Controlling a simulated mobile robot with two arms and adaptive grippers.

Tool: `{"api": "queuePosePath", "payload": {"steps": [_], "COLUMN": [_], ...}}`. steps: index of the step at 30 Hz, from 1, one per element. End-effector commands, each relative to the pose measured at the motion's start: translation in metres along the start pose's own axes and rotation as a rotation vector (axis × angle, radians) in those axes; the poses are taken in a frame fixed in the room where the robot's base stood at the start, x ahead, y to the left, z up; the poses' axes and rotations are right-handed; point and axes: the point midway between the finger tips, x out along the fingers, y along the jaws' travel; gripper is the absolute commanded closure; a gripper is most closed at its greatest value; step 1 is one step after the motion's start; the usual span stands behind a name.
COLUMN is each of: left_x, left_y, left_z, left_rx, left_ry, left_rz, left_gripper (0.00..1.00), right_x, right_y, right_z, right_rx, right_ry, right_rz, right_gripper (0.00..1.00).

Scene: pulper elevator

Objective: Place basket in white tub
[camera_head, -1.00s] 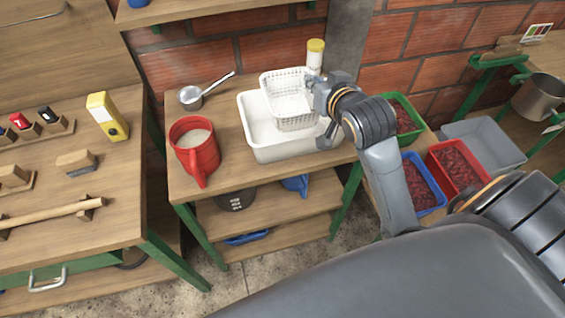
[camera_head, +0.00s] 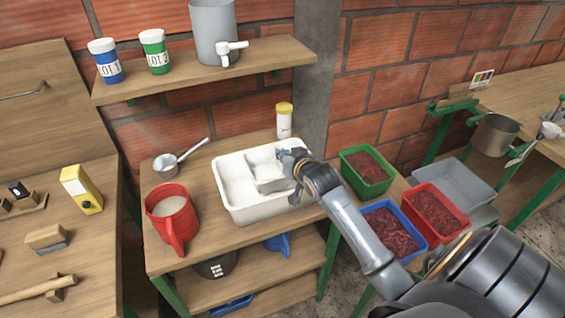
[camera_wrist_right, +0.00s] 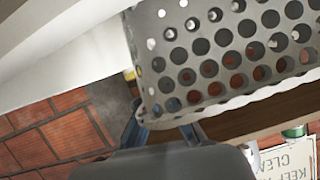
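The white perforated basket (camera_head: 268,173) is inside the white tub (camera_head: 232,206), toward its right part; I cannot tell whether it rests on the tub floor. My right gripper (camera_head: 289,160) is at the basket's right upper edge. In the right wrist view the basket's holed wall (camera_wrist_right: 225,55) fills the upper right, and the fingers (camera_wrist_right: 168,125) meet at its rim, apparently shut on it. The fingertips are partly hidden by the basket. My left gripper is not in view.
Green (camera_head: 366,172), blue (camera_head: 390,232) and red (camera_head: 434,214) crates lie right. A shelf (camera_head: 200,70) hangs above.

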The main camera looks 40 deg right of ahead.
Motion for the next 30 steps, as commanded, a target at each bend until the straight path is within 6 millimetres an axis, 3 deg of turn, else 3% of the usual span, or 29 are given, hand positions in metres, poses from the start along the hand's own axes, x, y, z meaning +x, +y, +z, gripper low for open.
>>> {"api": "queuePosePath", "payload": {"steps": [12, 30], "left_x": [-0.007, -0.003], "left_y": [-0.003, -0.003], "left_z": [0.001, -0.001], "left_rx": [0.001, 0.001], "left_ry": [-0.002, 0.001], "left_rz": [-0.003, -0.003], "left_gripper": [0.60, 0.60], "right_x": [0.021, 0.025], "right_y": [0.008, 0.009], "right_z": [0.033, 0.044], "right_rx": [-0.001, 0.000], "right_ry": [0.000, -0.001], "right_rz": [0.000, 0.000], "right_gripper": [1.00, 1.00]}}
